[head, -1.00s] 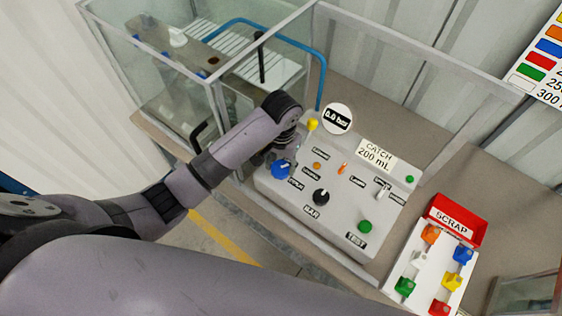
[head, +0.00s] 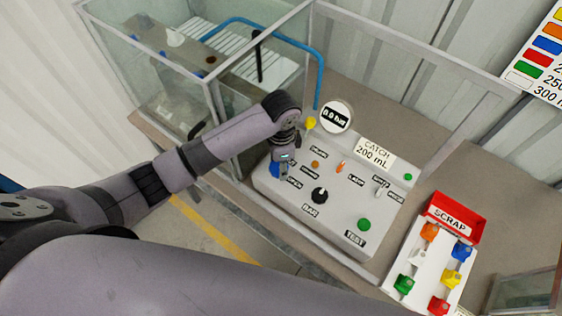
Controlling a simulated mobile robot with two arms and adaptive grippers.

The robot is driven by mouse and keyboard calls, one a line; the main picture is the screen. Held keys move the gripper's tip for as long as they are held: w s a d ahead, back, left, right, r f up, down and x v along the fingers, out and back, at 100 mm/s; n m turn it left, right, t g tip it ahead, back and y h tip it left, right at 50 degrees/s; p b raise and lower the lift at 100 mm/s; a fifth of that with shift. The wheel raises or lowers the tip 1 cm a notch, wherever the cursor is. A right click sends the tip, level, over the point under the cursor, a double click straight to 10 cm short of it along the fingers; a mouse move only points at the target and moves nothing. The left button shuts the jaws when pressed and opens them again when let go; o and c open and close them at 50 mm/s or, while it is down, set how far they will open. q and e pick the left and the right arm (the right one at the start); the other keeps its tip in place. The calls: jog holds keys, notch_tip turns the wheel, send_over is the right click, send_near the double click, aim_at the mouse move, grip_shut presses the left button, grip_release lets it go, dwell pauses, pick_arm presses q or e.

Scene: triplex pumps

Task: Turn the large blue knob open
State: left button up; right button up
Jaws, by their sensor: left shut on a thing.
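The large blue knob (head: 274,170) sits at the left end of the grey control panel (head: 335,195) in the head view. My left gripper (head: 281,163) comes down over it from above and hides much of it; only part of its blue side shows. The left gripper is shut on the blue knob. The fingertips are small and partly hidden by the wrist. My right gripper is out of view.
The panel also has a black knob (head: 319,196), a green button (head: 364,224), a yellow knob (head: 310,122) and a gauge (head: 336,117). A glass enclosure (head: 205,75) stands behind left.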

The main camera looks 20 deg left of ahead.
pick_arm(q)
jog(key=shift+r+m, duration=0.1)
jog(key=shift+m, duration=0.7)
jog(key=o, duration=1.2)
jog(key=shift+c, duration=0.2)
jog(key=shift+r, duration=0.2)
notch_tip(320, 180, up, 12)
jog(key=shift+f, duration=0.25)
